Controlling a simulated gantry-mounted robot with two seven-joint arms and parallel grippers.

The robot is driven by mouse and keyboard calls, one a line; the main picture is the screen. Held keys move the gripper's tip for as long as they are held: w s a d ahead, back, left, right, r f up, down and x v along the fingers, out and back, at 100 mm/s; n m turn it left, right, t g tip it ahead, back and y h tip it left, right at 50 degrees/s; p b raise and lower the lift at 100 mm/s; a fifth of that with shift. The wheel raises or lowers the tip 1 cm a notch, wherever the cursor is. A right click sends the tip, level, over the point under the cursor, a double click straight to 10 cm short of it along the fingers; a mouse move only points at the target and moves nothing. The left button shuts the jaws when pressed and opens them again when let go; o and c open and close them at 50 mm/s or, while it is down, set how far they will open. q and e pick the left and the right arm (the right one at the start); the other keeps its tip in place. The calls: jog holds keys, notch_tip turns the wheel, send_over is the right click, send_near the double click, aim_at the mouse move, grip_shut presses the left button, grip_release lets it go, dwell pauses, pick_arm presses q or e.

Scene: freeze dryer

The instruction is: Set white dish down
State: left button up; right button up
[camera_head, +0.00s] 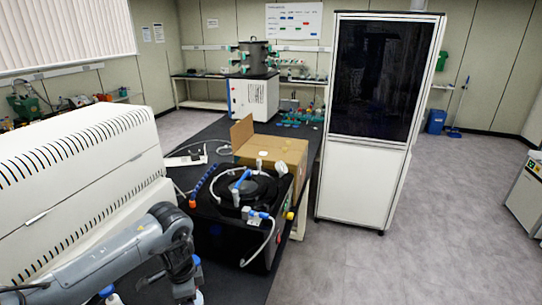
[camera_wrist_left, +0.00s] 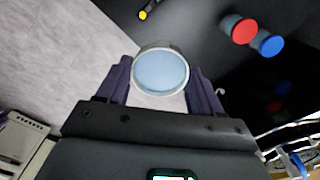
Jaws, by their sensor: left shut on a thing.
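The white dish (camera_wrist_left: 160,74) shows in the left wrist view as a small round vessel with a pale rim and a light blue inside. It sits between the two dark fingers of my left gripper (camera_wrist_left: 160,82), which is shut on it. Dark surface lies beyond the dish to the right and grey floor to the left. I cannot tell whether the dish touches anything below. In the head view my left arm comes in at the lower left, and its lower end is cut off by the bottom edge. My right gripper is not in view.
A black device (camera_head: 240,215) with hoses stands on the dark bench, with an open cardboard box (camera_head: 272,165) behind it. A long white machine (camera_head: 80,185) fills the left. A red cap (camera_wrist_left: 244,31) and a blue cap (camera_wrist_left: 270,44) lie right of the dish.

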pick_arm(q)
jog(key=s+f+n, duration=0.1)
jog(key=n, duration=0.1)
jog(key=s+f+n, duration=0.1)
jog(key=s+n, duration=0.1)
jog(key=n, duration=0.1)
jog(key=s+f+n, duration=0.1)
jog(key=f+n, duration=0.1)
jog(key=shift+s+d, duration=0.15)
jog(key=s+r+n+p, duration=0.2)
jog(key=s+r+p, duration=0.1)
jog(key=r+p, duration=0.1)
jog(key=s+r+n+p, duration=0.2)
jog(key=s+r+p, duration=0.1)
jog(key=p, duration=0.3)
jog(key=s+r+n+p, duration=0.3)
jog(key=s+r+p, duration=0.1)
jog(key=r+p, duration=0.1)
jog(key=shift+d, duration=0.4)
